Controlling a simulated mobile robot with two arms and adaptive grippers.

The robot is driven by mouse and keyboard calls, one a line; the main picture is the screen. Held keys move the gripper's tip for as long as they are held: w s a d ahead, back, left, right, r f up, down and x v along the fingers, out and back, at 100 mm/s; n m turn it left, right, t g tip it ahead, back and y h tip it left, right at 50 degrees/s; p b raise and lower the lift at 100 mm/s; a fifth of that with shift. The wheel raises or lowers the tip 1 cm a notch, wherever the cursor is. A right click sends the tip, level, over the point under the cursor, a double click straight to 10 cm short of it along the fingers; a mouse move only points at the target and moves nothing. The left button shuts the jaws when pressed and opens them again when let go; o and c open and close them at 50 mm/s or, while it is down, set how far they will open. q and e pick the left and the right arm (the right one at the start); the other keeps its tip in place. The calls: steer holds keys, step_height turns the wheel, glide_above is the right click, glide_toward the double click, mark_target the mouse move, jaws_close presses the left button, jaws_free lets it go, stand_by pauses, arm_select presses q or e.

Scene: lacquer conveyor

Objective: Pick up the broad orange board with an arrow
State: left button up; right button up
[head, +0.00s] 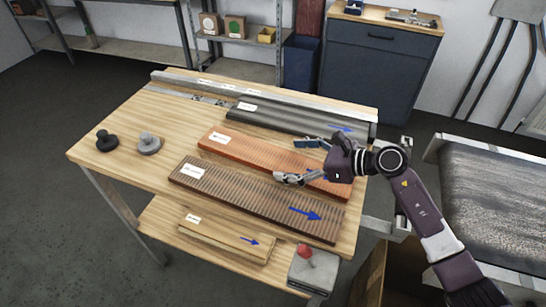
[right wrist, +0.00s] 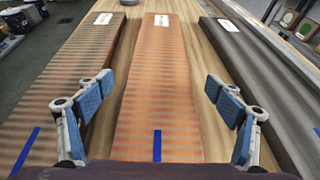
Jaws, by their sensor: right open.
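The broad orange board (head: 250,150) lies flat on the wooden table between a brown board and a dark grey board. It has a white label near its left end, and its right end is partly hidden by my right gripper (head: 298,161). In the right wrist view the orange board (right wrist: 158,80) runs straight away from me, with a blue mark, part of its arrow, near the close end. My right gripper (right wrist: 158,97) is open and empty above it, with one blue-padded finger on each side of the board's width. My left gripper is not in view.
The ribbed brown board (head: 255,202) and dark grey board (head: 290,117) flank the orange one closely. A light wood board (head: 225,238) and a red-button box (head: 312,268) are at the front. Two knobs (head: 149,143) (head: 106,140) stand left. A conveyor (head: 495,190) is right.

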mark_target(275, 158)
steer(key=shift+p+x, duration=0.5)
steer(key=shift+x, duration=1.5)
steer(key=shift+r, duration=0.15)
steer(key=shift+c, duration=0.4)
steer(key=c, duration=1.5)
steer(key=shift+r, duration=0.15)
steer(key=shift+c, duration=0.8)
steer(key=shift+w, duration=0.1)
